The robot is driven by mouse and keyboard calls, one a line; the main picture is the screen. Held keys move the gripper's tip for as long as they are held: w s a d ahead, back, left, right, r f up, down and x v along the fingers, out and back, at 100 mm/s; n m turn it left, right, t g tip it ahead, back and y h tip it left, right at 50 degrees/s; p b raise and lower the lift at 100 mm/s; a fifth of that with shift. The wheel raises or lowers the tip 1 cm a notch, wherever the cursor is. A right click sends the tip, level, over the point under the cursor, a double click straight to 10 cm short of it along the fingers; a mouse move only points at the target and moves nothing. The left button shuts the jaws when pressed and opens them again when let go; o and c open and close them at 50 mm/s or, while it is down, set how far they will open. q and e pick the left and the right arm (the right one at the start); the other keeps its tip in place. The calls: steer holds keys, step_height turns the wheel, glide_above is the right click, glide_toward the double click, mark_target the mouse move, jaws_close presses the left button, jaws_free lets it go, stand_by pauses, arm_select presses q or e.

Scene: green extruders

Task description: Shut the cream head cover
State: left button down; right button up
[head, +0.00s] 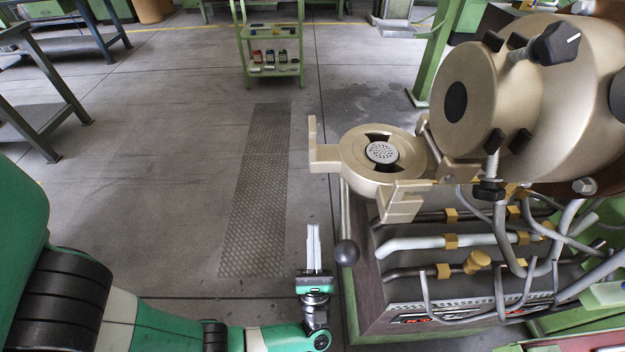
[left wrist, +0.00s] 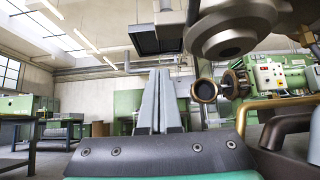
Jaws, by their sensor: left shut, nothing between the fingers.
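The cream head cover (head: 349,163) is a flat round plate with lugs and a perforated grey disc in its middle. In the head view it stands swung open to the left of the big cream extruder head (head: 468,95), joined to it on the hinge side. My left gripper (head: 313,232) is below and to the left of the cover, apart from it, with its grey fingers together and empty. In the left wrist view the fingers (left wrist: 158,78) point up the picture. A round beige part (left wrist: 232,35) hangs at the upper right there; I cannot tell if it is the cover. My right gripper is out of view.
A machine base with pipes and brass fittings (head: 450,241) lies below the head. A black ball knob (head: 346,252) stands out just right of my left gripper. A green shelf cart (head: 272,45) is at the back.

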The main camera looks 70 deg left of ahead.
arm_select(q)
steer(key=d+r+p+x, duration=0.1)
steer(key=x, duration=0.5)
steer(key=r+p+x, duration=0.1)
steer(key=x, duration=0.4)
steer(key=shift+s+r, duration=0.2)
steer(key=shift+s, duration=0.05)
steer(key=shift+d+p, duration=0.1)
steer(key=shift+p, duration=0.25)
